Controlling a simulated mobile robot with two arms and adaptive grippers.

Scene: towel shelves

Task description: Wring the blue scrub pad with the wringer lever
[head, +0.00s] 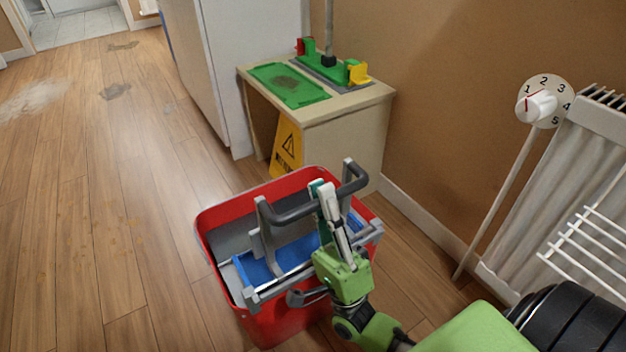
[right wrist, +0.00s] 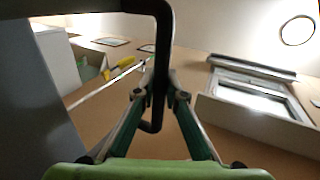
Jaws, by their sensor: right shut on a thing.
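The red bucket (head: 268,333) stands on the floor with the grey wringer (head: 268,290) on its rim. The blue scrub pad (head: 256,269) lies inside the wringer, partly hidden by the lever frame. The dark grey wringer lever (head: 292,213) is raised above the bucket, its handle reaching to the right. My right gripper (head: 326,194) is shut on the lever's handle. In the right wrist view, the dark lever bar (right wrist: 162,60) runs between the gripper's fingertips (right wrist: 160,92). My left gripper is not in view.
A low wooden cabinet (head: 340,145) behind the bucket bears a green pad (head: 287,84) and a mop holder. A yellow wet-floor sign (head: 286,150) leans by it. A radiator (head: 560,185) with a dial is at the right. The floor at left is open, with stains.

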